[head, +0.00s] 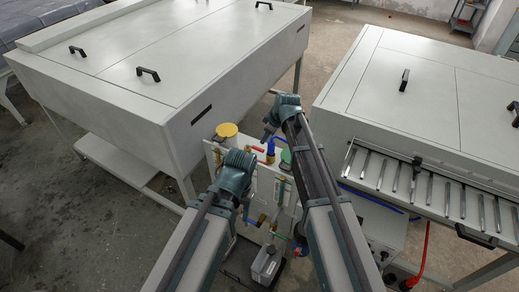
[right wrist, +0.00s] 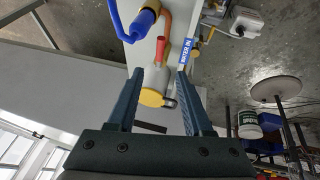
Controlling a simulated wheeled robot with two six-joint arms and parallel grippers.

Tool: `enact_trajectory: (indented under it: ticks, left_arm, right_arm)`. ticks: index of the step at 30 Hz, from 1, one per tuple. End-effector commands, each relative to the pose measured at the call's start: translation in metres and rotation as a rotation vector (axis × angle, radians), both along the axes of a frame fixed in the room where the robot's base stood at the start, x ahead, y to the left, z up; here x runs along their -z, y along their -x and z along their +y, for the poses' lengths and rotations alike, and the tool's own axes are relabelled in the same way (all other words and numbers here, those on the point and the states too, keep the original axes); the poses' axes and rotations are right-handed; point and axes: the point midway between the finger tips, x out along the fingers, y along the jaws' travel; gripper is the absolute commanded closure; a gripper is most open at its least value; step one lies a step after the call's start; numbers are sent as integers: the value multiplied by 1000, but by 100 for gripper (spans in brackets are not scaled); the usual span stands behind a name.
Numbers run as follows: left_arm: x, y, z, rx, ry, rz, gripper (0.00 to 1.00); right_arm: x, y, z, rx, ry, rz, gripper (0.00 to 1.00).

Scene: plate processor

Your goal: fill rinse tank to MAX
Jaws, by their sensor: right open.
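My right gripper (head: 267,135) hangs above the white plumbing stand between the two machines; the right wrist view shows it open and empty (right wrist: 159,72). A red valve handle (right wrist: 161,48) lies just beyond its fingertips, apart from them; the handle also shows in the head view (head: 257,149). A blue "WATER IN" label (right wrist: 186,52) is beside the handle. A yellow-lidded container (head: 227,131) stands on the stand, left of the gripper. My left arm's wrist is in front of the stand; its fingers are not clear. No MAX mark or water level is readable.
A blue filter housing (head: 270,150) and green lid (head: 286,156) crowd the stand. A large white machine (head: 160,75) stands left, a roller-fronted one (head: 430,110) right. A red hose (head: 424,255) hangs at right.

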Motion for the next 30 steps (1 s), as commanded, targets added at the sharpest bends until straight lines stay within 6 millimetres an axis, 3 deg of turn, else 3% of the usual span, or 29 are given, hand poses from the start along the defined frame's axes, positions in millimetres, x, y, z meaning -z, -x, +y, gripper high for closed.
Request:
enact_trajectory:
  ticks: [1, 18, 24, 30]
  left_arm:
    - [12, 0, 0, 0, 0, 0, 45]
    - [93, 0, 0, -1, 0, 0, 45]
    - [106, 0, 0, -1, 0, 0, 45]
    - [106, 0, 0, -1, 0, 0, 45]
  right_arm:
    - [12, -4, 2, 0, 0, 0, 49]
    - [93, -34, 23, 0, 0, 0, 49]
    - [106, -40, 27, 0, 0, 0, 49]
    - [106, -41, 28, 0, 0, 0, 49]
